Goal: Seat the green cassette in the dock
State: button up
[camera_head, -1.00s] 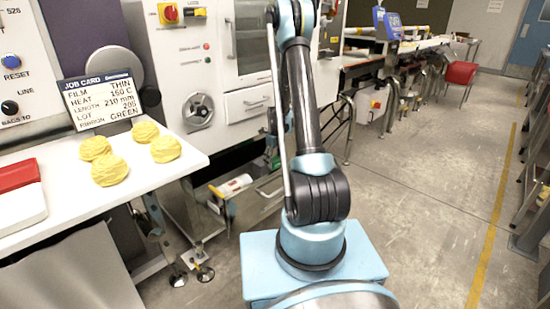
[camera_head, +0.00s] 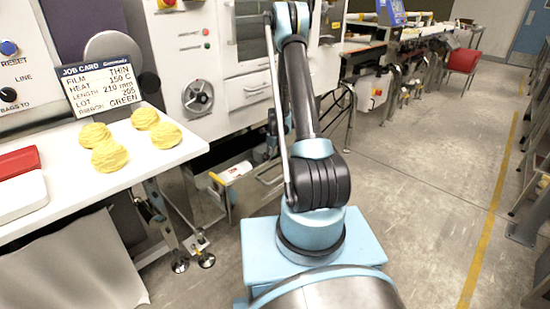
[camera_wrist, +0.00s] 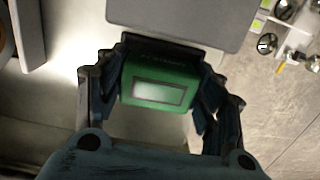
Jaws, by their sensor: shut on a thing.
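The green cassette (camera_wrist: 165,75) shows in the wrist view, a green block with a pale window on its face. My gripper (camera_wrist: 160,85) is shut on it, with a dark finger on each side. The cassette is held off any surface as far as I can see. A grey panel lies just beyond it at the top of the wrist view. In the head view my gripper and the cassette are hidden behind my arm or out of frame. I cannot identify the dock in either view.
A white table (camera_head: 60,215) at the left holds several yellow lumps (camera_head: 110,156), a job card (camera_head: 97,90) reading ribbon green, and a red-and-white box (camera_head: 20,185). A machine with a round knob (camera_head: 199,97) stands behind. The floor at the right is open, with a yellow line (camera_head: 490,220).

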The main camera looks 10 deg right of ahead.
jog(key=shift+f, duration=0.1)
jog(key=o, duration=1.3)
jog(key=r, duration=1.2)
jog(key=shift+s+d, duration=0.15)
jog(key=shift+s, duration=0.1)
